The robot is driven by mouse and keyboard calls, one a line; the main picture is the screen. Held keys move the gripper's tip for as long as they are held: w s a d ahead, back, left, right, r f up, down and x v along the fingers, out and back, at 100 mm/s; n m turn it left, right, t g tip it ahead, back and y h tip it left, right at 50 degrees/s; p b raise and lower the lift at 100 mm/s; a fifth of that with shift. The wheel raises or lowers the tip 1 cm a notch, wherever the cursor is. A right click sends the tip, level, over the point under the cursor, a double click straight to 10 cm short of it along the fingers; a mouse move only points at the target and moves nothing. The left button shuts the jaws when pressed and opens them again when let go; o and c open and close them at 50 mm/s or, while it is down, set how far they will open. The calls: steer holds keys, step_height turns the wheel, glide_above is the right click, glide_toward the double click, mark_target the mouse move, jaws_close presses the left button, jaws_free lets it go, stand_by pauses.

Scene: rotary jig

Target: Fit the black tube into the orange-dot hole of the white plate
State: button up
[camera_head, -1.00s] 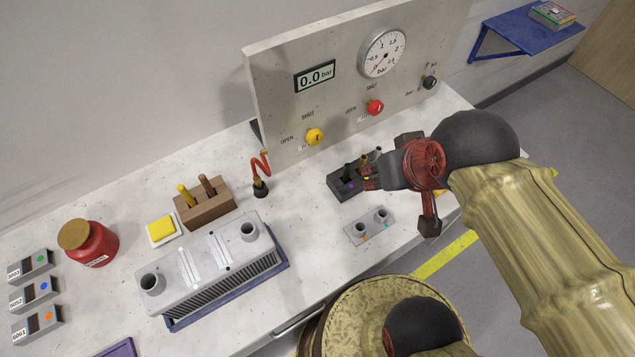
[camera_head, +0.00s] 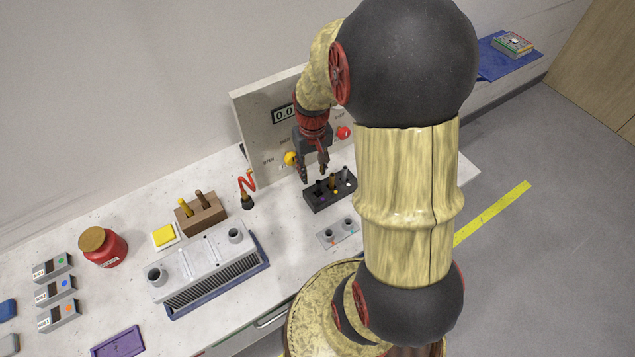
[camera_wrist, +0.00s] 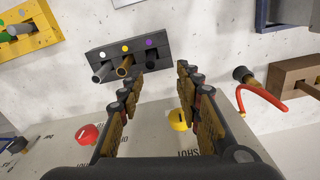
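The dark rack (camera_head: 330,196) stands on the bench below the gauge panel, with white, yellow and purple dots in the wrist view (camera_wrist: 122,55). The white plate (camera_head: 338,232), with two round holes and an orange dot by the left one, lies in front of the rack. My gripper (camera_head: 314,176) is open and empty, above and behind the rack; its fingers (camera_wrist: 160,88) are spread apart.
The panel with its yellow knob (camera_wrist: 178,120) and red knob (camera_wrist: 87,133) stands close behind my gripper.

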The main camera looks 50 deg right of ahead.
mark_target(319, 182)
steer(key=f, duration=0.1)
steer(key=d+f, duration=0.1)
steer(key=f, duration=0.1)
steer(key=shift+s+d+f, duration=0.15)
steer(key=shift+s+f, duration=0.2)
steer(key=shift+s, duration=0.05)
steer(key=shift+f+b, duration=0.7)
steer(key=shift+f, duration=2.1)
steer(key=shift+c, duration=0.8)
steer(key=c, duration=0.7)
jaws_close()
